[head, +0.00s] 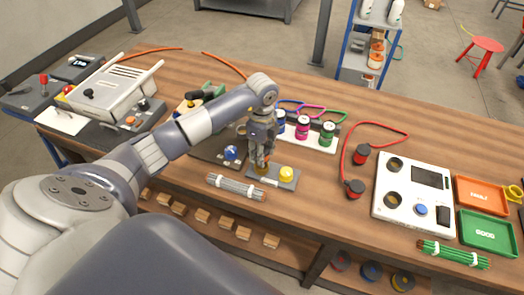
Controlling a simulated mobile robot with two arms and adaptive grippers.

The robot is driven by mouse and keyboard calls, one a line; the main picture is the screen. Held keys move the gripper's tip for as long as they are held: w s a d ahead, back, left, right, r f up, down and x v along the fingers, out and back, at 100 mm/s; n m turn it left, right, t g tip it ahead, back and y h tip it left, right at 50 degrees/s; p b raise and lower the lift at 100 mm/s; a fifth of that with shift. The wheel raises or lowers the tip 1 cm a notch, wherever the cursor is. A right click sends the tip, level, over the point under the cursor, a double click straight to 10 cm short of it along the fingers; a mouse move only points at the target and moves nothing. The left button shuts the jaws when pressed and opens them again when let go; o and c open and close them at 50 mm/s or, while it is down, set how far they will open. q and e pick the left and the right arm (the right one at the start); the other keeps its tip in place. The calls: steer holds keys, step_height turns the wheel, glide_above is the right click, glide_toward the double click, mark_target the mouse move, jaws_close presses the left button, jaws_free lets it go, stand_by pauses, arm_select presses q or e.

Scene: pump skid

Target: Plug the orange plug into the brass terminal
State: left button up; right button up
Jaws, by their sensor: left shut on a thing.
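My left gripper (262,160) points down over the left part of a small grey plate (288,184) near the front of the bench. It is shut on the orange plug (263,168), of which only a small orange-brown bit shows between and below the fingers. The fingers hide the spot under the plug, so I cannot make out the brass terminal or whether the plug touches it. A yellow round cap (286,173) stands on the same plate, just right of the fingers. An orange cable (222,64) runs along the back and passes behind my arm. My right gripper is out of view.
A grey cable bundle (236,187) lies left of the plate. Blue, magenta (303,127) and green connectors stand on a white block behind. A red cable (368,123) with dark red plugs and a white panel (408,222) lie right. Bare wood lies between plate and panel.

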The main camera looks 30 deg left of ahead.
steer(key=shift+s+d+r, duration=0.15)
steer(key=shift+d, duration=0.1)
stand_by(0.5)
arm_select(q)
steer(key=shift+f+b, duration=0.5)
steer(key=shift+f, duration=0.4)
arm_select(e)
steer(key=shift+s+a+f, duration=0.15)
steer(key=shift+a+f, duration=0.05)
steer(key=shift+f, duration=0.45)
arm_select(q)
steer(key=shift+f+b, duration=0.55)
steer(key=shift+f, duration=0.3)
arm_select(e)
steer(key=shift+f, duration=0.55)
arm_select(q)
steer(key=o, duration=1.1)
steer(key=shift+o, duration=0.7)
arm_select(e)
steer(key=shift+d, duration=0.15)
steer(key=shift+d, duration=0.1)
arm_select(q)
step_height(320, 180, up, 12)
